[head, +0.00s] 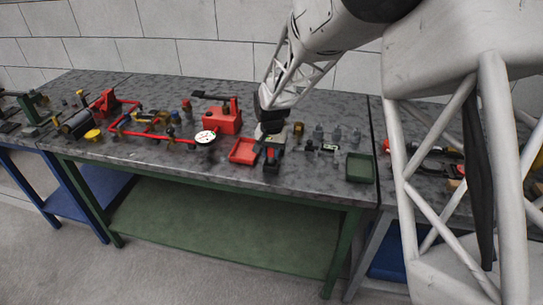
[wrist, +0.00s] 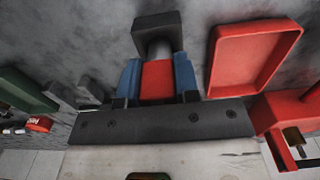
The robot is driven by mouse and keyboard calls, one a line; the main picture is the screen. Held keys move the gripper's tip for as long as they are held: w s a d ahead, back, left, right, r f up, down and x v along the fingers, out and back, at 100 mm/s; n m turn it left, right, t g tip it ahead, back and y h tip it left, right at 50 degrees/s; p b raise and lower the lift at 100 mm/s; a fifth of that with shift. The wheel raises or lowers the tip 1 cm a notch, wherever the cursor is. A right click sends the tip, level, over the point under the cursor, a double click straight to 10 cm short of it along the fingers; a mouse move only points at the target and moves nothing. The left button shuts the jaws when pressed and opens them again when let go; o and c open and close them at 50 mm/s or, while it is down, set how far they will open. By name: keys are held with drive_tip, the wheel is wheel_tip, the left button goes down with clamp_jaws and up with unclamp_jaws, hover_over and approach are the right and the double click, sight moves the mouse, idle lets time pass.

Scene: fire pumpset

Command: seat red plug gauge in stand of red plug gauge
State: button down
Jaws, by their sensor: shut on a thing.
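My gripper (wrist: 157,77) is shut on the red plug gauge (wrist: 156,88), with a blue pad on each side of its red handle. The gauge's grey cylinder (wrist: 158,49) points away from the gripper toward a dark block, which looks like the stand (wrist: 158,22). The cylinder's end meets or overlaps the block in this view; I cannot tell how deep it sits. In the head view my gripper (head: 271,139) is low over the bench, with the dark stand (head: 271,167) just in front of it.
A red tray (wrist: 252,58) lies close beside the stand; it also shows in the head view (head: 243,151). A green tray (head: 360,167) is at the right bench edge. Grey fittings (head: 336,134) stand behind. A red vise-like device (head: 222,118) and a white dial (head: 205,138) are left.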

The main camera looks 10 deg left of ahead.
drive_tip(key=shift+f, duration=0.8)
drive_tip(key=shift+f, duration=0.1)
drive_tip(key=c, duration=0.8)
unclamp_jaws()
drive_tip(key=shift+c, duration=0.2)
wheel_tip(320, 180, up, 12)
drive_tip(key=shift+r, duration=0.1)
